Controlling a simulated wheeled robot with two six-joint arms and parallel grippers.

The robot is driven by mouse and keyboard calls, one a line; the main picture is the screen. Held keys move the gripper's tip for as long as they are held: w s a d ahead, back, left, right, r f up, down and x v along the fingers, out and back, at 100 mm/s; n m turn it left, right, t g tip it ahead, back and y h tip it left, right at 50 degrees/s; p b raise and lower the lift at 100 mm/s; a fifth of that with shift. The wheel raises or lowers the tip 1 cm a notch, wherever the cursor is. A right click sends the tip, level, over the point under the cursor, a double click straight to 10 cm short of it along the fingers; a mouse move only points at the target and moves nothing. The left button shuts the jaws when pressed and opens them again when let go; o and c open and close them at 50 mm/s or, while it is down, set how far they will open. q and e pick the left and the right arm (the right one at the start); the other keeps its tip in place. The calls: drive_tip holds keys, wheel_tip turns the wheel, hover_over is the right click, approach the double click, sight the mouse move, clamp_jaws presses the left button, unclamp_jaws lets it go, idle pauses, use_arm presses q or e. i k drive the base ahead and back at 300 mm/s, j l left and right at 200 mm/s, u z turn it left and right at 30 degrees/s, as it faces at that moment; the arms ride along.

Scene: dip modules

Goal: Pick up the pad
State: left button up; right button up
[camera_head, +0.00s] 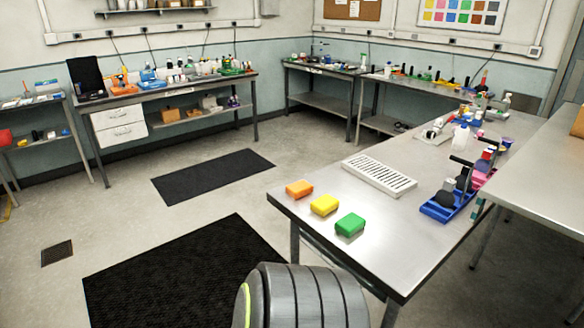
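Three small block-like pads lie in a slanting row at the near left corner of the steel table (345,208). The orange pad (299,189) is farthest left, the yellow pad (324,205) is in the middle, and the green pad (350,224) is nearest to me. They lie flat with small gaps between them. The view does not tell which one the task means. Neither of my grippers shows. A grey ridged rounded part at the bottom edge looks like part of my own body.
On the same table are a white slotted tray (379,177), a blue rack (440,207) with dark items, and several bottles. Another steel table (548,170) stands at right. Black mats (185,275) lie on open floor at left. Cluttered benches line the walls.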

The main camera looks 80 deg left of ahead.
sight(326, 203)
drive_tip(key=u, duration=2.5)
